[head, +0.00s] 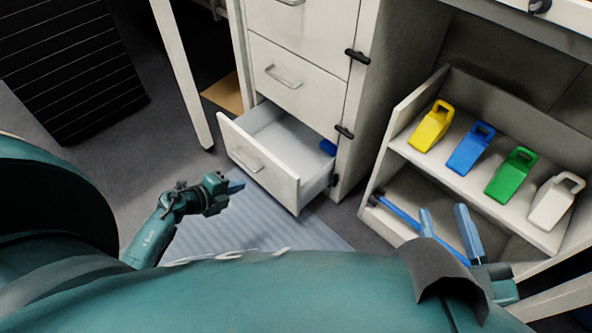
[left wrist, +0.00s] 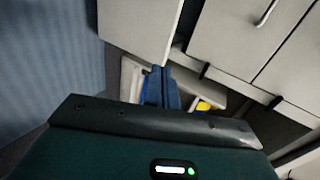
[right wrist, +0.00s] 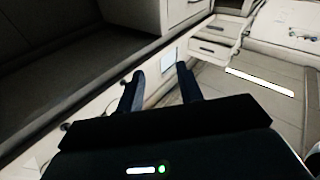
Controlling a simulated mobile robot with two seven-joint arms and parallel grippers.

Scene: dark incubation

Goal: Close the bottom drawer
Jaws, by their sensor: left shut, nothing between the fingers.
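The bottom drawer (head: 262,165) of the white cabinet (head: 303,70) is pulled out, with its handle on the front panel and a small blue item (head: 327,147) inside at the back right. My left gripper (head: 236,187) is shut and empty, just in front of the drawer's front panel and near its lower edge. In the left wrist view its blue fingers (left wrist: 161,88) are together. I cannot tell whether it touches the panel. My right gripper (head: 444,225) is open and empty, right of the drawer and in front of the low shelf. Its spread fingers show in the right wrist view (right wrist: 160,85).
A shelf unit (head: 440,78) at the right holds yellow (head: 432,126), blue (head: 470,147), green (head: 510,174) and white (head: 554,200) handled objects. A blue bar (head: 397,208) lies on its lower level. A ribbed mat (head: 265,225) covers the floor ahead. A black slatted box (head: 70,70) stands far left.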

